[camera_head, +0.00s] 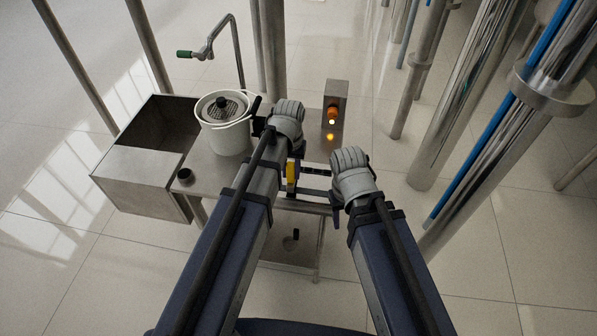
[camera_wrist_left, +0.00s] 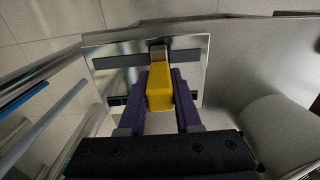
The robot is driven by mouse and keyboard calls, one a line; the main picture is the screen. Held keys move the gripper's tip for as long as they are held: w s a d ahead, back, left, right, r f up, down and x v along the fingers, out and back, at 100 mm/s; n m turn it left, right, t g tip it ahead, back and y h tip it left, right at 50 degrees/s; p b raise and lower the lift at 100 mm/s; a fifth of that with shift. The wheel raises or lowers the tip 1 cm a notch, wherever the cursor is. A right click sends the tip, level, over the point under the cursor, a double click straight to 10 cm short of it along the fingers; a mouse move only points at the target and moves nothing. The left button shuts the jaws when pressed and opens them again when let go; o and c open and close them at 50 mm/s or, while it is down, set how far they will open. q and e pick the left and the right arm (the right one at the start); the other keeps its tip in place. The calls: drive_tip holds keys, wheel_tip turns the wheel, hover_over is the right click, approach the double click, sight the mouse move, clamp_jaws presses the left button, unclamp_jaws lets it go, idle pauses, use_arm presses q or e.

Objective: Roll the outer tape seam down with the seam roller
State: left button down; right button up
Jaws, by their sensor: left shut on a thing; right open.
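My left gripper (camera_wrist_left: 160,110) is shut on the yellow handle of the seam roller (camera_wrist_left: 159,95). The roller's pale metal head is at the far end, over the upper dark tape strip (camera_wrist_left: 115,60) on a shiny metal plate (camera_wrist_left: 130,78). I cannot tell whether it presses on the strip. A second dark strip (camera_wrist_left: 117,99) lies nearer my fingers, partly hidden behind them. In the head view the yellow handle (camera_head: 291,172) shows beside my left gripper (camera_head: 293,178), whose fingers are mostly hidden. My right gripper (camera_head: 333,211) is open, to the right of the plate.
A white bucket (camera_head: 226,140) with a round grate stands left on the steel table. A box with an orange lamp (camera_head: 333,114) stands behind. Metal pipes (camera_head: 455,110) rise on the right.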

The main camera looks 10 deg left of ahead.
use_arm(q)
drive_tip(key=a, duration=0.4)
drive_tip(key=shift+a, duration=0.15)
drive_tip(key=shift+w+r+p, duration=0.1)
drive_tip(key=shift+r+p, duration=0.2)
drive_tip(key=shift+p, duration=0.05)
wheel_tip(320, 180, up, 6)
drive_tip(key=p, duration=0.6)
drive_tip(key=shift+d+r, duration=0.15)
drive_tip(key=shift+d, duration=0.05)
